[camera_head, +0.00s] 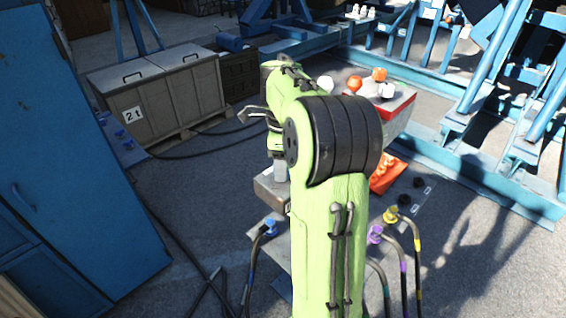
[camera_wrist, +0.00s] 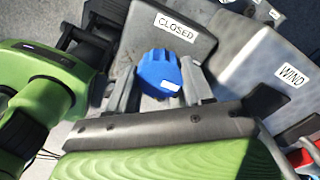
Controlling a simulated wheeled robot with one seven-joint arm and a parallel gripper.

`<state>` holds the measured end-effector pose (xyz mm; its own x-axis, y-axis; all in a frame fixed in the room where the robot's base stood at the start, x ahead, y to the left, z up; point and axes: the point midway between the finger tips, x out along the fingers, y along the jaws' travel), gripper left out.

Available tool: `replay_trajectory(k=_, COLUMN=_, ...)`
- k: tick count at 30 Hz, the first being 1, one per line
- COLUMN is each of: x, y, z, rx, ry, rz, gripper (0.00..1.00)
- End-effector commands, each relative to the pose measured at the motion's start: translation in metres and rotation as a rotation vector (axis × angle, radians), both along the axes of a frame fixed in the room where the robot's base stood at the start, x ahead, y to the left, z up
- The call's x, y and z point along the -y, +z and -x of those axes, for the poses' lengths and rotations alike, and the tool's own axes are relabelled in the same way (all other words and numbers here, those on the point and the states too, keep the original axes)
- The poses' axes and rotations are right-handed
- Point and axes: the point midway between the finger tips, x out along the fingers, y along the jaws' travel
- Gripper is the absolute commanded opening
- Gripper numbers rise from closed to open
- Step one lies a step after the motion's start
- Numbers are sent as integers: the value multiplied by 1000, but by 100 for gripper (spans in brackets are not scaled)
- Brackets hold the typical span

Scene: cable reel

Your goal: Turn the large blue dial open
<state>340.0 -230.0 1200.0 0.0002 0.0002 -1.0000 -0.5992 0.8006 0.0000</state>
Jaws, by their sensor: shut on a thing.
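The large blue dial (camera_wrist: 160,72) shows in the wrist view, with a small white mark on its front edge. It sits by a grey panel (camera_wrist: 150,45) with a "CLOSED" label (camera_wrist: 175,27) just above the dial. My gripper (camera_wrist: 160,85) has a grey finger on each side of the dial and is shut on it. In the head view my green arm hides the dial and most of the gripper.
A grey box labelled "WIND" (camera_wrist: 262,62) is right of the dial. In the head view, a red-edged box (camera_head: 398,105) with knobs stands right of my arm. Coloured cable plugs (camera_head: 376,234) are low in front. A blue cabinet (camera_head: 50,130) is at left.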

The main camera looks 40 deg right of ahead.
Motion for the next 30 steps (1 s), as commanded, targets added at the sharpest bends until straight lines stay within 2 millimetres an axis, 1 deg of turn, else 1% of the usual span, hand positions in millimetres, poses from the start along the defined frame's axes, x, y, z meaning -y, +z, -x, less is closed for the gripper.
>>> replay_trajectory(k=1, x=1, y=1, z=0, rx=2, ry=-5, rz=2, gripper=52)
replay_trajectory(k=3, x=1, y=1, z=0, rx=2, ry=-5, rz=2, gripper=63)
replay_trajectory(k=6, x=1, y=1, z=0, rx=1, ry=-3, rz=2, gripper=76)
replay_trajectory(k=13, x=0, y=0, z=0, rx=1, ry=-1, rz=1, gripper=76)
replay_trajectory(k=16, x=0, y=7, z=0, rx=1, ry=-1, rz=2, gripper=76)
replay_trajectory(k=17, x=1, y=12, z=-1, rx=2, ry=-1, rz=3, gripper=76)
replay_trajectory(k=20, x=0, y=36, z=-1, rx=4, ry=0, rz=3, gripper=76)
replay_trajectory(k=27, x=0, y=110, z=-1, rx=4, ry=0, rz=3, gripper=76)
replay_trajectory(k=30, x=0, y=135, z=-1, rx=2, ry=0, rz=3, gripper=76)
